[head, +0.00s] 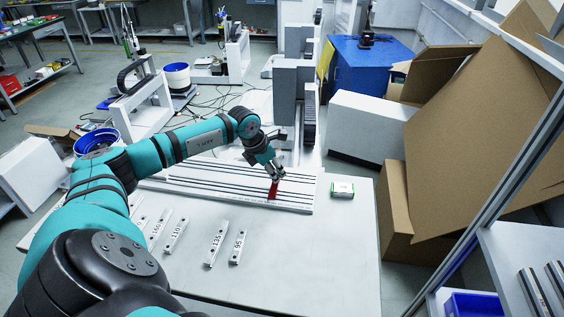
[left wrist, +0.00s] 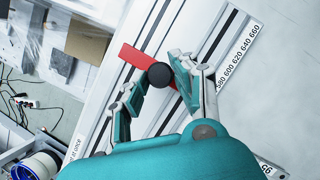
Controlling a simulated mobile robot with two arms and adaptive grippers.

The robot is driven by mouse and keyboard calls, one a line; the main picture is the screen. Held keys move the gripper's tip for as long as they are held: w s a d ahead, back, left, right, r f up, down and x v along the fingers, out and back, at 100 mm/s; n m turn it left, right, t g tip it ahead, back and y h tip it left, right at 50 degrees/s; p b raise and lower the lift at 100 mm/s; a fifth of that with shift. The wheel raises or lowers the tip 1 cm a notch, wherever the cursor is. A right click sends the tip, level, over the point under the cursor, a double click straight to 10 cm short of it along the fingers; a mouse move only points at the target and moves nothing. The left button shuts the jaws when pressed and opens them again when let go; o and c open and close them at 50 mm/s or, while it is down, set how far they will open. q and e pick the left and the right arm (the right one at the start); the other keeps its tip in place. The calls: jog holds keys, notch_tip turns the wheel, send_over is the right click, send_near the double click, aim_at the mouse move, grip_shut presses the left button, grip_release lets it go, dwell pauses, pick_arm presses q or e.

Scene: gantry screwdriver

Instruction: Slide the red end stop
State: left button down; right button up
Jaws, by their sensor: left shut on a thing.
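The red end stop (left wrist: 136,57) is a flat red piece with a round black knob (left wrist: 160,74). It sits across the slotted aluminium rail plate (left wrist: 196,40), over a dark groove. My left gripper (left wrist: 161,82) is shut on the end stop, with one finger on each side of the black knob. In the head view the red end stop (head: 273,189) shows just below my left gripper (head: 274,172), near the right end of the rail plate (head: 215,189). A printed scale with numbers around 580 to 660 runs along the plate's edge. My right gripper is not seen.
Several white numbered bars, such as the 135 bar (head: 216,244) and the 95 bar (head: 238,246), lie in front of the plate on the white table (head: 310,265). A small green-and-white box (head: 342,189) lies right of the plate. A tall grey gantry part (head: 292,100) stands behind.

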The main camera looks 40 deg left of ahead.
pick_arm(q)
jog(key=c, duration=1)
grip_release()
jog(key=v, duration=1.2)
jog(key=shift+s, duration=0.1)
jog(key=shift+f, duration=0.1)
